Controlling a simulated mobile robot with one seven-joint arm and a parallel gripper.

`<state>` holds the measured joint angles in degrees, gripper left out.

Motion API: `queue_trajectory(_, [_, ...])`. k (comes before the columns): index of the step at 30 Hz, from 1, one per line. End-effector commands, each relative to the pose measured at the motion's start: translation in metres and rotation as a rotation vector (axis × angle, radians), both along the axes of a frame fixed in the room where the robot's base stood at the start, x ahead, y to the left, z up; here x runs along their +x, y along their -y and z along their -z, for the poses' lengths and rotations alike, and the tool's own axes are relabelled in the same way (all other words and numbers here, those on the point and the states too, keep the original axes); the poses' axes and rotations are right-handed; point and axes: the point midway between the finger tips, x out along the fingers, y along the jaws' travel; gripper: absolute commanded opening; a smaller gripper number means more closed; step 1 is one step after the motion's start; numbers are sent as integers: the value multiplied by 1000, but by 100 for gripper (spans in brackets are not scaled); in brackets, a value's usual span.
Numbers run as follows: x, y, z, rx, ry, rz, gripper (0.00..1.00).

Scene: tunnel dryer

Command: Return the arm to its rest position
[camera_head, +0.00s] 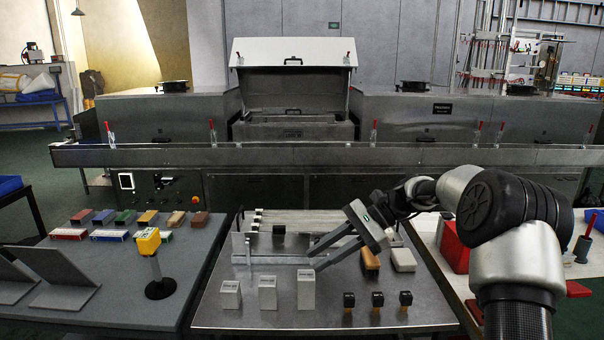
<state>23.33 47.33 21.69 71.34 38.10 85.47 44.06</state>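My arm comes in from the right and reaches over the middle metal table (215,310). My gripper (313,261) is above the middle of this table and points down to the left. Its two fingers are apart, with nothing seen between them. Below it stand three pale blocks, left (230,294), middle (267,292) and right (306,289). The right block is closest to the fingertips in the picture; I cannot tell the height between them.
Three small black-topped pieces (377,299) stand at the table's front right. A brown block (370,261) and a white block (403,259) lie near the gripper. A grey table (120,270) with coloured blocks is at left. The tunnel dryer (290,155), its hood raised, spans the back.

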Motion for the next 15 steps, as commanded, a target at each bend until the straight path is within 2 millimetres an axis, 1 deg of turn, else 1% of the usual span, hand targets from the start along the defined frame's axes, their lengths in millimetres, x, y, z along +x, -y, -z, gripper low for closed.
queue_trajectory(1, [-16, -6, -14, -78, 64, -44, 25])
queue_trajectory(5, [-56, -8, -36, -258, 218, -147, 25])
queue_trajectory(10, [-112, 5, -61, -474, 423, -282, 25])
queue_trajectory(14, [-157, 21, -77, -623, 576, -386, 25])
queue_trajectory(15, [-172, 27, -81, -665, 623, -418, 25])
